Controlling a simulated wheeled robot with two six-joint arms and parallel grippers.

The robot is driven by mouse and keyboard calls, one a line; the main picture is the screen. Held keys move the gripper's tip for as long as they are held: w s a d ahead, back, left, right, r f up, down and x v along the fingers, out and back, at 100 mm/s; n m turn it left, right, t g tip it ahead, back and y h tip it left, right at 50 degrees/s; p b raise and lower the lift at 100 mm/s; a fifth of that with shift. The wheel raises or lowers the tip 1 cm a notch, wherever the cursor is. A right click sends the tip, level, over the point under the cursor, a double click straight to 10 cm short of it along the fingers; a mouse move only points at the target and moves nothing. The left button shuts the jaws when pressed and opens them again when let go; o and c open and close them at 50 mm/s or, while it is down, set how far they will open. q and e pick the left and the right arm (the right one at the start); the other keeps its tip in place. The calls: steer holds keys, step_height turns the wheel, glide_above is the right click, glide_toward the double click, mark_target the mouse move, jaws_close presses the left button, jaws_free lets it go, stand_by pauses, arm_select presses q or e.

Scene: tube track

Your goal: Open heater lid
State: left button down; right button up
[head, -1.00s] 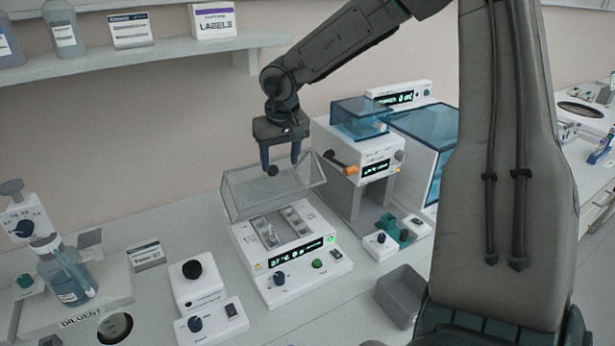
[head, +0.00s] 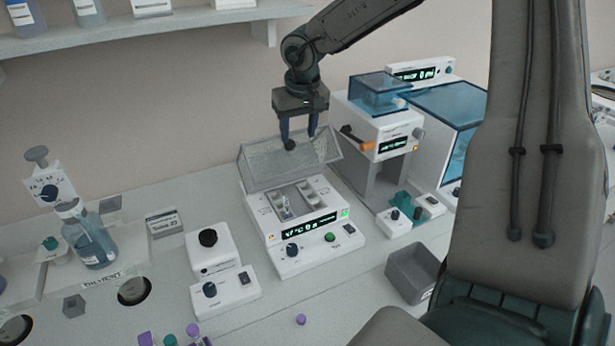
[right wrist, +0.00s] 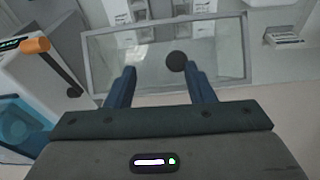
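The heater (head: 318,252) is a white unit with a lit green display, and tubes sit in its open well. Its clear lid (head: 318,158) stands raised and tilted back behind the well, and also shows in the right wrist view (right wrist: 220,50). The lid's dark round knob (head: 290,144) is on its upper side. My right gripper (head: 299,133) is open just above the lid. In the right wrist view, the knob (right wrist: 176,60) appears between the open fingers (right wrist: 160,75), nearer the right one; whether it touches is unclear. My left gripper is not in view.
A white device with a blue cover (head: 380,95) stands close to the right of the heater. A white knob unit (head: 212,250) is to its left. A grey bin (head: 412,272) is at front right. Purple-capped tubes (head: 193,330) show at the bottom edge.

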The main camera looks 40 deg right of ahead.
steer(key=shift+s+d+f, duration=0.1)
stand_by(0.3)
steer(key=shift+w+d+r+p, duration=0.1)
steer(key=shift+d+r+p, duration=0.05)
steer(key=shift+r+p, duration=0.25)
steer(key=shift+w+d+r+p, duration=0.1)
steer(key=shift+r+p, duration=0.2)
steer(key=shift+r, duration=0.1)
steer(key=p+v, duration=0.2)
steer(key=v, duration=0.2)
steer(key=shift+w+r+p, duration=0.15)
steer(key=shift+w+p, duration=0.2)
steer(key=shift+p, duration=0.05)
steer(key=shift+d, duration=0.1)
